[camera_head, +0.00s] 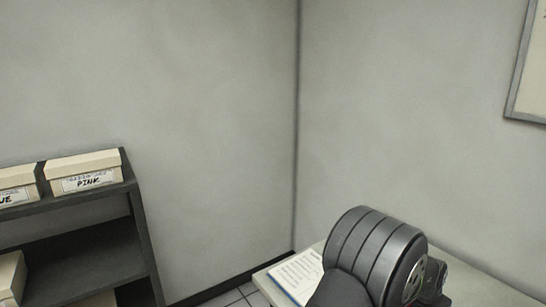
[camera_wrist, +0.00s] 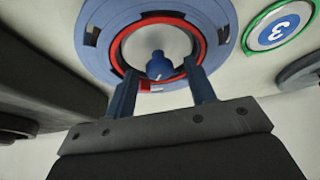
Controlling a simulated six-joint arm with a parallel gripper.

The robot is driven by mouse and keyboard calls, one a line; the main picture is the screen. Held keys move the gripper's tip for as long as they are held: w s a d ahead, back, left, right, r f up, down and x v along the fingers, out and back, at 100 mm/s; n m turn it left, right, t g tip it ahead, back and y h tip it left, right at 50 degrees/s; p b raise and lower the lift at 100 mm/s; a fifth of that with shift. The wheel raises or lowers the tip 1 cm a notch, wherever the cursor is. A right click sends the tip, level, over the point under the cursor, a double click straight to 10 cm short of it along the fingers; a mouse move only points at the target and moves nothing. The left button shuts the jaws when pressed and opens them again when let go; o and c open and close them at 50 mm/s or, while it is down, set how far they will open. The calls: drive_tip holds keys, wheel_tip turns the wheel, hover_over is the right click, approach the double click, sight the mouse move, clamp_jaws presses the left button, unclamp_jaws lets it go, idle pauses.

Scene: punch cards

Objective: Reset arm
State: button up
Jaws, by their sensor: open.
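My gripper (camera_wrist: 161,70) shows in the wrist view with its two blue fingers apart. Its fingertips lie in front of the lower part of a round blue fixture (camera_wrist: 95,32) with a red inner ring. A small blue knob (camera_wrist: 159,66) in the middle of the fixture appears between the fingertips. I cannot tell whether the fingers touch anything. In the head view only a dark, rounded part of my arm shows at the lower right; the gripper is not visible there.
A green-rimmed disc marked 3 (camera_wrist: 281,26) is at the wrist view's upper right. In the head view, a dark shelf (camera_head: 85,262) with labelled boxes, one reading PINK (camera_head: 86,172), stands left. A pale table (camera_head: 470,285) with a paper (camera_head: 300,272) is lower right.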

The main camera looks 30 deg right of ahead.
drive_tip(key=shift+s+n+t, duration=0.15)
drive_tip(key=shift+n+t, duration=0.75)
drive_tip(key=shift+n, duration=1.4)
drive_tip(key=shift+o, duration=0.4)
drive_tip(key=o, duration=1)
drive_tip(key=a+r+m+g, duration=0.15)
drive_tip(key=a+r, duration=0.35)
drive_tip(key=r, duration=0.5)
drive_tip(key=a+r+m, duration=0.3)
drive_tip(key=a+r, duration=0.1)
drive_tip(key=r, duration=0.6)
drive_tip(key=x, duration=0.9)
drive_tip(key=shift+d+f, duration=0.1)
drive_tip(key=shift+f, duration=0.3)
